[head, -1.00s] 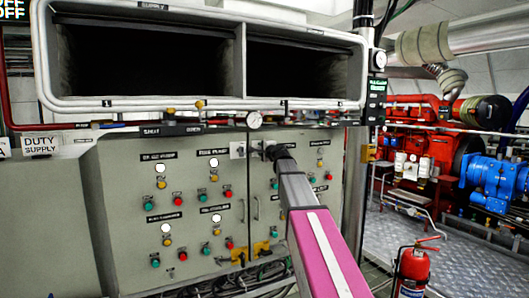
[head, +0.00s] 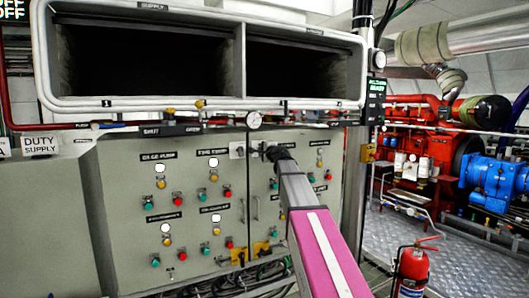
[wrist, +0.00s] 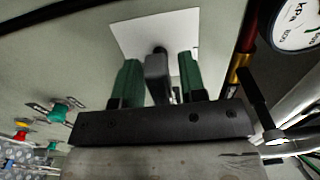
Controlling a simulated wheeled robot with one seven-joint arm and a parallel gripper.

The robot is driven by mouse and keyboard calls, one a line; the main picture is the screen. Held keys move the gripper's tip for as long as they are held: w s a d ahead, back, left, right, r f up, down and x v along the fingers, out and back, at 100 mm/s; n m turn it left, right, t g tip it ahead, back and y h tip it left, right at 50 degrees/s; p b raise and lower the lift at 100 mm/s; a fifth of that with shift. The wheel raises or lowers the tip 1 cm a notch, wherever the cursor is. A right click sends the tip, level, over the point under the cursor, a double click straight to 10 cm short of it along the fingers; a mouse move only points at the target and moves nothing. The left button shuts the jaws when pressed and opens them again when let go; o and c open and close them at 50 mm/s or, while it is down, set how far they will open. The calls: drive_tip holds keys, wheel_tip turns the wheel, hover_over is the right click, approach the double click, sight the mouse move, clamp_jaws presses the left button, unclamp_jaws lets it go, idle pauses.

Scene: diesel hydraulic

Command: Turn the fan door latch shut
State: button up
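The fan door latch has a white mounting plate (head: 237,150) on the grey cabinet front, below the round gauge in the head view. In the wrist view the plate (wrist: 190,27) lies just beyond my fingertips, and the dark grey latch handle (wrist: 157,76) stands out from it. My gripper (wrist: 158,78) has its two green fingers on either side of the handle. Narrow gaps show between handle and fingers, so the gripper looks open around it. In the head view my gripper (head: 272,152) is at the plate's right side, and my wrist hides the handle.
A round gauge (head: 254,120) and a horizontal pipe are close above the latch. The large open duct (head: 150,104) is higher up. Buttons and lamps cover the cabinet (head: 120,185). A red fire extinguisher (head: 412,270) stands at the lower right, with open floor (head: 400,236) behind it.

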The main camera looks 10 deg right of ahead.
drive_tip(key=shift+x, duration=1.15)
drive_tip(key=shift+w+r, duration=0.2)
drive_tip(key=shift+w, duration=0.4)
drive_tip(key=shift+w+a+r, duration=0.1)
drive_tip(key=shift+w, duration=0.05)
drive_tip(key=shift+f+v, duration=0.1)
drive_tip(key=shift+v, duration=0.8)
drive_tip(key=shift+f+v, duration=0.15)
drive_tip(key=shift+v, duration=0.8)
drive_tip(key=shift+a, duration=0.1)
clamp_jaws()
drive_tip(key=shift+o, duration=1)
unclamp_jaws()
drive_tip(key=shift+s, duration=0.25)
